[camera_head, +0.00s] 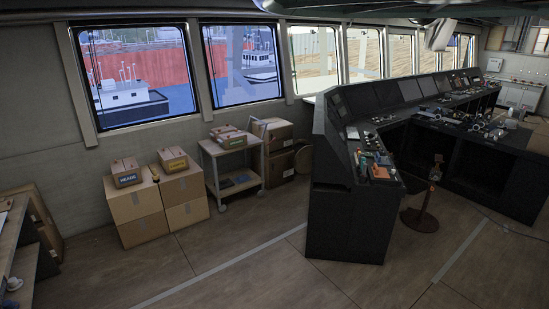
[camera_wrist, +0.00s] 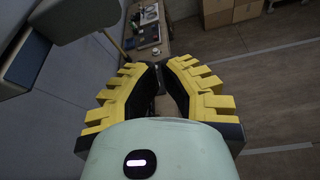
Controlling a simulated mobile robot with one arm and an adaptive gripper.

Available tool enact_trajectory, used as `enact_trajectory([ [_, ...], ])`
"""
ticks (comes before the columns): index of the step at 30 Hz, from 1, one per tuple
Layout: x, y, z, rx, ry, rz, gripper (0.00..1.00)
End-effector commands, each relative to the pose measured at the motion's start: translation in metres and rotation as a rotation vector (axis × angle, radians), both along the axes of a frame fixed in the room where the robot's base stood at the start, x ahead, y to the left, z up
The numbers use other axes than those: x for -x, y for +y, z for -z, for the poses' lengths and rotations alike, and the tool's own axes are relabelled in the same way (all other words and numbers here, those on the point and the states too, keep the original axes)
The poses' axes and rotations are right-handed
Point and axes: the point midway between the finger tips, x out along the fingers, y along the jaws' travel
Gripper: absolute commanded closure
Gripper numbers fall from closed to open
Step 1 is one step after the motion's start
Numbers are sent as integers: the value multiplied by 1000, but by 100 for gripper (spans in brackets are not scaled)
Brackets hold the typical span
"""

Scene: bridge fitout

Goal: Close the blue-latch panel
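No panel with a blue latch can be made out for certain in either view. The dark bridge console (camera_head: 345,222) stands right of centre in the head view, with small coloured controls on its near end, too small to tell apart. My gripper (camera_wrist: 158,67), with yellow ribbed fingers, shows in the wrist view.
Cardboard boxes (camera_head: 136,215) stand under the windows beside a small trolley (camera_head: 218,152). A round-based stand (camera_head: 420,220) is by the console. A bench edge (camera_head: 12,235) is at far left. The floor (camera_head: 225,275) in front is clear. Grey bodies (camera_wrist: 75,17) fill the wrist view's upper left.

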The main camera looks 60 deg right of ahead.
Motion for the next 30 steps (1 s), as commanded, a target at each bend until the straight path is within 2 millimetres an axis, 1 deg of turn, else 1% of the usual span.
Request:
enact_trajectory([
  [1, 4, 2, 5, -3, -3, 1, 100],
  [5, 23, 10, -3, -7, -4, -2, 100],
  [6, 31, 15, -4, -8, -4, -3, 100],
  [12, 63, 29, -17, -8, -1, -4, 100],
  [16, 77, 36, -25, -4, -1, -4, 100],
  [21, 85, 38, -31, -3, 0, -1, 100],
  [25, 86, 38, -33, -2, -1, 0, 100],
  [28, 81, 40, -33, -8, -17, -12, 100],
  [30, 70, 43, -32, -25, -52, -35, 100],
])
